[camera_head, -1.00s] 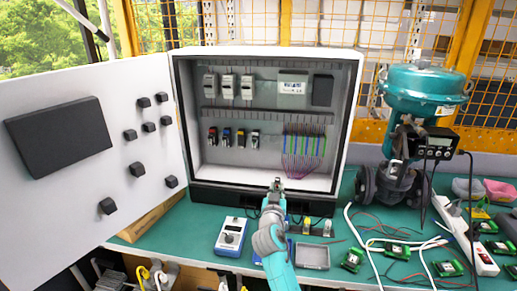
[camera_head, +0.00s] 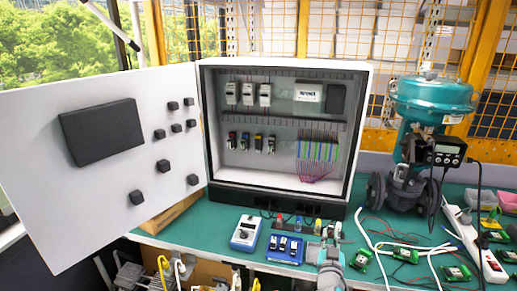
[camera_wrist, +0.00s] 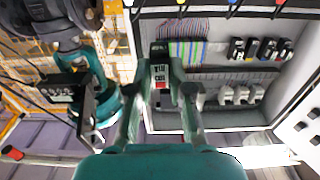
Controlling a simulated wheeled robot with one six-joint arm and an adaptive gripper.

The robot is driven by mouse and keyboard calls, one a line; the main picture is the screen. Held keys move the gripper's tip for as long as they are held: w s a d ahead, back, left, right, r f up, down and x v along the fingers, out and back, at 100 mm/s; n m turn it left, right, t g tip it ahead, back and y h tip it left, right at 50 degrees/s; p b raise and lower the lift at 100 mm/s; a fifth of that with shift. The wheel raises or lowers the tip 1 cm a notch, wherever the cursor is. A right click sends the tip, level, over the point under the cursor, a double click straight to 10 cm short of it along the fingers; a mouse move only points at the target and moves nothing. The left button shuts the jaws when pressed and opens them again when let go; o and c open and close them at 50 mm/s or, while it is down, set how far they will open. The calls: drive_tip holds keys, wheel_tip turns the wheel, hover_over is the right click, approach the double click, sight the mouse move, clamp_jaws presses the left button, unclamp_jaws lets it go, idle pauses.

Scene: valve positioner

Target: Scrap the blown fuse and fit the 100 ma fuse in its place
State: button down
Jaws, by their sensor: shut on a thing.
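My gripper (camera_wrist: 160,85) is shut on a small black block (camera_wrist: 160,53) with a red and white label, held between its two fingertips. The label's text is too small to read. In the head view my gripper (camera_head: 327,240) is at the bench front, below and outside the open cabinet (camera_head: 365,130); the block is hard to make out there. Several fuse holders (camera_head: 245,141) stand in a row on the cabinet's lower left rail, and they show in the wrist view (camera_wrist: 252,48). A blue tray (camera_head: 285,258) holds several similar small blocks. I cannot tell which fuse is blown.
A blue and white meter (camera_head: 245,234) stands left of the blue tray. Small coloured posts (camera_head: 298,222) stand behind it. The cabinet door (camera_head: 60,205) is open to the left. Green boards (camera_head: 401,253), cables and a teal valve actuator (camera_head: 432,96) take up the right side.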

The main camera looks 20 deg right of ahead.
drive_tip(key=shift+f, duration=1.7)
drive_tip(key=c, duration=1)
unclamp_jaws()
drive_tip(key=v, duration=1.2)
